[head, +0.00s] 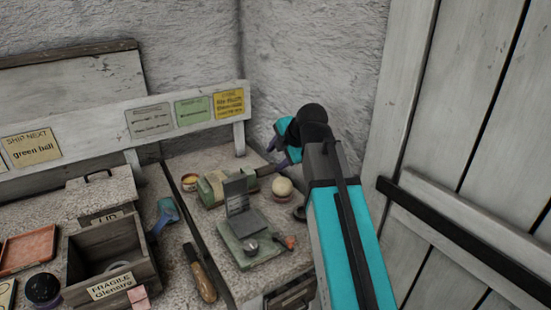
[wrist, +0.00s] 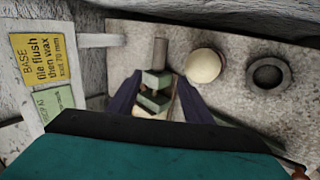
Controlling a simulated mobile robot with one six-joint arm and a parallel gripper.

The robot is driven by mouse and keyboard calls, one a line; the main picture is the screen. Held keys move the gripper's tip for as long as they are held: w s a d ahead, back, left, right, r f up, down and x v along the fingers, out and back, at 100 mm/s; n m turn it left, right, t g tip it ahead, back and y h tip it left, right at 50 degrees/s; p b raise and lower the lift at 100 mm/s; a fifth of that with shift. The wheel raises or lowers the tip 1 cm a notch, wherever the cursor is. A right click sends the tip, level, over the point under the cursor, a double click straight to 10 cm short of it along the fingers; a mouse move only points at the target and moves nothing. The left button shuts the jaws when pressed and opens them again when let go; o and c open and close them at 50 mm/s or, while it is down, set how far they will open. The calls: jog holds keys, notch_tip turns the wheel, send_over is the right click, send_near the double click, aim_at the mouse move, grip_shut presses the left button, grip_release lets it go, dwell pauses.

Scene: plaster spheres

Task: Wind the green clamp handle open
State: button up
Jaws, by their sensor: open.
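The green clamp (head: 210,189) stands on the speckled bench near the back corner, with pale blocks by its jaws. A grey-brown rod (head: 264,170), apparently its handle, sticks out from its right end. My gripper (head: 278,155) has purple fingers and is over the bench by the rod's end, partly hidden behind my arm in the head view. In the wrist view, my gripper (wrist: 159,80) is open, and the clamp's green parts (wrist: 154,80) show between the fingers. The rod (wrist: 160,52) points up the picture beyond them. I cannot tell whether the fingers touch the clamp.
A cream ball (wrist: 204,66) and a dark grey ring (wrist: 268,74) lie right of the rod. A green fixture (head: 258,250) with an upright grey plate stands in front of the clamp. A rail with cards (head: 228,104) runs behind. A wooden box (head: 108,255) stands left.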

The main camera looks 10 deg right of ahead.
jog(key=w+p, duration=0.2)
notch_tip(320, 180, up, 4)
jog(key=g+h+p, duration=0.2)
jog(key=g+p, duration=0.5)
jog(key=p, duration=0.3)
send_over(263, 168)
jog(key=shift+s+d+f, duration=0.15)
jog(key=shift+s, duration=0.3)
jog(key=shift+f, duration=0.15)
jog(key=shift+w+a+f+p, duration=0.15)
jog(key=shift+f+p, duration=0.3)
jog(key=shift+f, duration=1.8)
jog(key=shift+w+f+p, duration=0.15)
jog(key=shift+f+p, duration=0.25)
jog(key=shift+f, duration=1.9)
jog(key=shift+w+a+f+p, duration=0.15)
jog(key=shift+f+p, duration=0.3)
jog(key=shift+f, duration=1.8)
jog(key=shift+d, duration=0.1)
